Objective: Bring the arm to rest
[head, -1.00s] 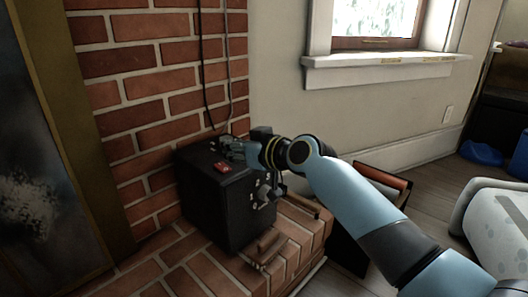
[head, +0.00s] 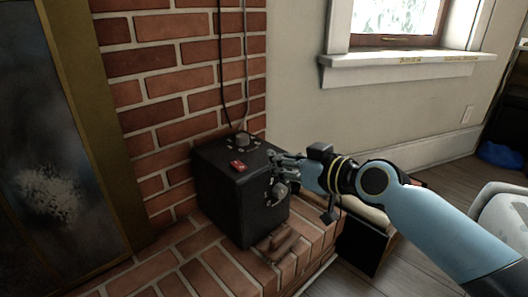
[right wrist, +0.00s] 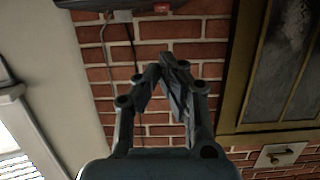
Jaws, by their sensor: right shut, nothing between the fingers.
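My right arm comes in from the right in the head view. My right gripper (head: 273,158) is shut and empty, by the upper right edge of a black box (head: 225,200). In that view its fingers overlap the box's edge, and I cannot tell whether they touch it. The right wrist view shows the fingertips (right wrist: 163,66) together against the brick wall. The box has a red switch (head: 238,166) and a dark knob (head: 242,140) on top, and a round knob (head: 280,192) on its front side. My left gripper is in neither view.
The box stands on a brick hearth (head: 185,265) against a brick wall (head: 165,110). A gold-framed fireplace front (head: 120,180) is at the left. A window sill (head: 410,66) is at upper right.

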